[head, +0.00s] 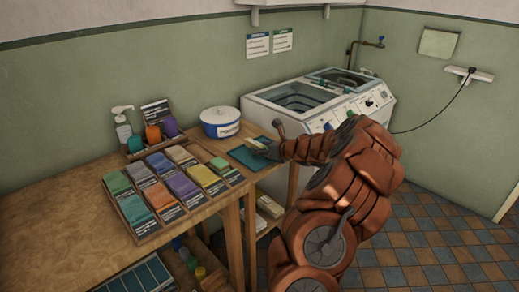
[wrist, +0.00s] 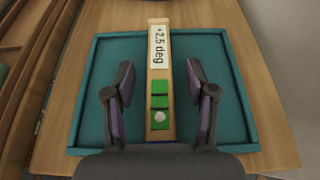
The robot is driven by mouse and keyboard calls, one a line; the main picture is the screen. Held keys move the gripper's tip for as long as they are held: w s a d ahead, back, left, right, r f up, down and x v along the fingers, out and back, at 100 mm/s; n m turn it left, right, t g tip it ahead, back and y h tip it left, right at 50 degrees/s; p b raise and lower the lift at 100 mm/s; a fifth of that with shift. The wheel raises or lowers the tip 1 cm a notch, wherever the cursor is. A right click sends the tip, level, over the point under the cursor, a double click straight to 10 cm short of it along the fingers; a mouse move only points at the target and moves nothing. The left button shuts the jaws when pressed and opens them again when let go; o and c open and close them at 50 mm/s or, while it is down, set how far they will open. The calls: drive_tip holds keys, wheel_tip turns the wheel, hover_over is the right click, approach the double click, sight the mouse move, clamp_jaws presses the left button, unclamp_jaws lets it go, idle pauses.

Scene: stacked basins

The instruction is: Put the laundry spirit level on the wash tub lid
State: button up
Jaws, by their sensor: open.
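The spirit level (wrist: 160,128) is a narrow wooden bar with green windows, a pale round bubble and a "+2.5 deg" label. It lies on a teal tray (wrist: 232,110), which also shows in the head view (head: 243,156). My gripper (wrist: 160,88) is open, with one dark finger on each side of the level and a visible gap on both sides. In the head view my gripper (head: 270,149) is over the tray and partly covers the level. The white twin-tub washer (head: 262,117) stands behind, with dark panels on top; which part is the lid is unclear.
Colored packs (head: 182,184) sit in a rack at left, with a pump bottle (head: 123,128) and spools behind. The front left of the wooden table (head: 60,220) is clear. A tap (head: 370,43) is on the wall.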

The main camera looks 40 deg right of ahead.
clamp_jaws()
idle(0.3)
drive_tip(key=shift+r, duration=0.15)
